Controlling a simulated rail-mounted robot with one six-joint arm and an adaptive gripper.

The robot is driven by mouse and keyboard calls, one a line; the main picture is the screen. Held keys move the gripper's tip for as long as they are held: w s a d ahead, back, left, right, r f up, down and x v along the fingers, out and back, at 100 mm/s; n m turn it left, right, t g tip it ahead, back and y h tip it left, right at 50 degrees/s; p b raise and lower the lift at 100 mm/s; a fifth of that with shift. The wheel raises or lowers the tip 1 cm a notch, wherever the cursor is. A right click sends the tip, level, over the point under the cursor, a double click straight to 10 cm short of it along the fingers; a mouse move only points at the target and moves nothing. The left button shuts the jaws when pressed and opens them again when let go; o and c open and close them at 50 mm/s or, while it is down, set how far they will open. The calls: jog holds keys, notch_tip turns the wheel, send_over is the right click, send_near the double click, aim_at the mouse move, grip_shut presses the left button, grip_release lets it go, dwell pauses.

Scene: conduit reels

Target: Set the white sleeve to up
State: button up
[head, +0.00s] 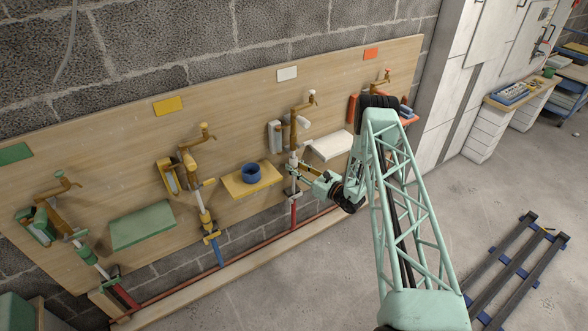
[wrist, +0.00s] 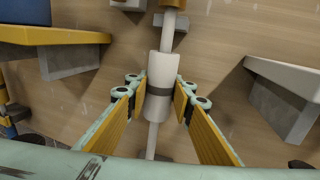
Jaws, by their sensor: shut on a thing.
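The white sleeve (wrist: 158,85) is a pale cylinder with a grey band, around a thin upright rod in the wrist view. My gripper (wrist: 161,95) has its yellow-padded fingers on either side of the sleeve, shut on it around the band. In the head view my gripper (head: 302,176) is at the pipe under the brass tap (head: 300,108) below the white label (head: 287,74). There the fingers partly hide the sleeve. Bare rod shows above and below the sleeve in the wrist view.
Other taps with yellow, green and orange labels line the board. The floor to the right is mostly clear, with a dark rack (head: 515,270).

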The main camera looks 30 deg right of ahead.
jog(key=shift+r, duration=0.2)
jog(key=o, duration=1.2)
jog(key=shift+s, duration=0.15)
jog(key=v, duration=1.1)
jog(key=shift+s+d, duration=0.2)
jog(key=shift+s, duration=0.1)
